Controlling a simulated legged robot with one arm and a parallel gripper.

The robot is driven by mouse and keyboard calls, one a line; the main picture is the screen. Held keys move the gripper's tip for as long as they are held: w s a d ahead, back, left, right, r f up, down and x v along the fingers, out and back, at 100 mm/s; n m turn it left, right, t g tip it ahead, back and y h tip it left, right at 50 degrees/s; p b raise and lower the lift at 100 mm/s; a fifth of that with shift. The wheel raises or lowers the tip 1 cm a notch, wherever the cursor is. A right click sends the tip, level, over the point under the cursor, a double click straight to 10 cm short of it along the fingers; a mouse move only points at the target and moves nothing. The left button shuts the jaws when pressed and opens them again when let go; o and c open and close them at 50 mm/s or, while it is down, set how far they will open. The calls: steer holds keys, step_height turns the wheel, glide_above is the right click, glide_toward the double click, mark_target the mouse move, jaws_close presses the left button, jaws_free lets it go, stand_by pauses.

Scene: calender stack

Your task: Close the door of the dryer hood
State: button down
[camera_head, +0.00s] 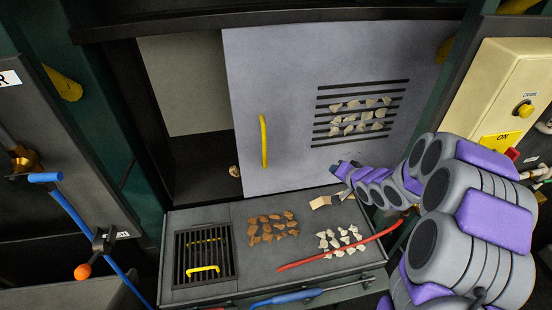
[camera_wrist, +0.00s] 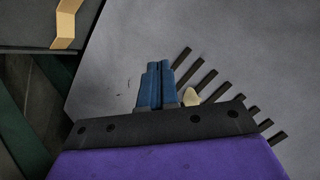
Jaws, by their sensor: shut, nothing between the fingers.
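The dryer hood door (camera_head: 290,80) is a grey panel with a yellow vertical handle (camera_head: 264,141) near its left edge and a slotted vent on its right half. It stands open, leaving a gap (camera_head: 190,90) on the left that shows a pale back and dark floor. My gripper (camera_head: 338,168) is in front of the door's lower part, below the vent and right of the handle. In the wrist view its blue fingers (camera_wrist: 155,85) are together and empty, over the door's grey face (camera_wrist: 230,35). I cannot tell whether they touch the door.
A blue lever (camera_head: 85,225) stands at left. A cream control box (camera_head: 497,90) is at right.

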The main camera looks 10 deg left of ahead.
steer(key=w+a+f+m+y, duration=0.1)
steer(key=a+y, duration=0.3)
steer(key=a, duration=0.6)
steer(key=w+a+m+y, duration=0.1)
steer(key=a+y, duration=0.4)
steer(key=a, duration=0.5)
steer(key=shift+w+a+f+m+t, duration=0.2)
steer(key=shift+f+m+t, duration=0.2)
steer(key=shift+m, duration=0.2)
steer(key=s+a, duration=0.3)
steer(key=a, duration=0.6)
steer(key=s+a, duration=0.4)
steer(key=a, duration=0.6)
steer(key=s+a, duration=0.3)
steer(key=a, duration=0.6)
steer(key=shift+s+a+b, duration=0.15)
steer(key=shift+s+b, duration=0.1)
steer(key=shift+b, duration=0.05)
steer(key=shift+r, duration=0.15)
